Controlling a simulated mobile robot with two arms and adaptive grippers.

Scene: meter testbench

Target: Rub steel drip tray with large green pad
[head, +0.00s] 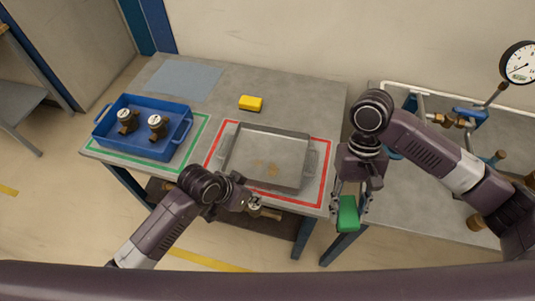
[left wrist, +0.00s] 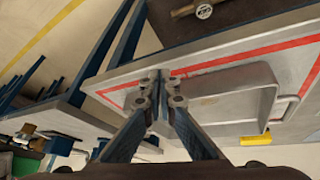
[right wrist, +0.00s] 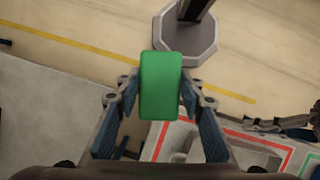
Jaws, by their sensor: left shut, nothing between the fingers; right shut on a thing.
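The steel drip tray (head: 285,150) lies inside the red outline on the bench, with brownish stains (head: 271,169) on its floor near the front. It also shows in the left wrist view (left wrist: 230,108). My right gripper (head: 348,203) is shut on the large green pad (head: 348,215), held in front of and right of the tray, beyond the bench's front right corner. The pad fills the space between the fingers in the right wrist view (right wrist: 160,85). My left gripper (head: 250,200) is shut and empty near the bench's front edge, in front of the tray.
A yellow block (head: 251,103) lies behind the tray. A blue crate (head: 150,145) holding two brass meters stands in the green outline at left. A grey-blue mat (head: 185,80) lies at the back. A second bench (head: 400,190) with pipework and a gauge (head: 519,63) stands right, past a gap.

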